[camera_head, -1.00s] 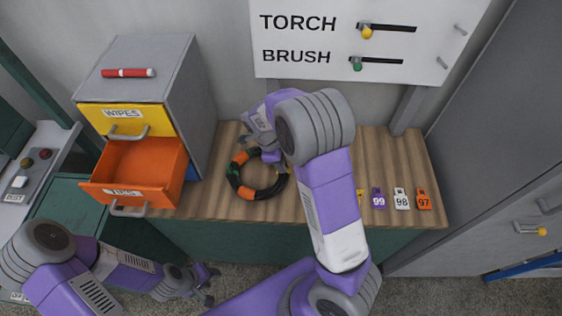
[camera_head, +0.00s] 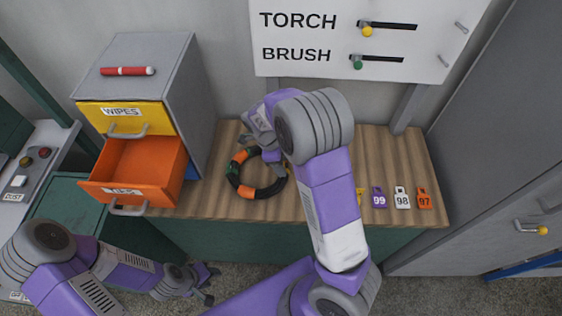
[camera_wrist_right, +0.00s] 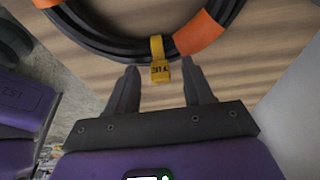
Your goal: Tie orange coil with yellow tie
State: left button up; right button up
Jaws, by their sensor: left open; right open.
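The orange coil (camera_head: 247,191) is a black hose ring with orange bands and a bit of green, lying on the wooden bench top. In the right wrist view the yellow tie (camera_wrist_right: 157,48) crosses the coil's black hose beside an orange band (camera_wrist_right: 198,34). The tie's lettered end hangs toward my right gripper (camera_wrist_right: 161,72), whose fingers are open on either side of it. In the head view my right gripper (camera_head: 262,152) is over the coil's upper edge, and the tie cannot be made out. My left gripper (camera_head: 211,285) is open and empty, low in front of the bench.
A cabinet with an open orange drawer (camera_head: 133,168) stands left of the coil. Several numbered tags, such as the white one (camera_head: 401,198), lie at the bench's right. My right arm partly covers the bench. A TORCH/BRUSH panel (camera_head: 300,40) hangs on the wall.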

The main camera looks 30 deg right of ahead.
jog(key=shift+r, duration=0.1)
jog(key=p+v, duration=0.1)
jog(key=v, duration=0.6)
jog(key=shift+r, duration=0.2)
jog(key=shift+a, duration=0.1)
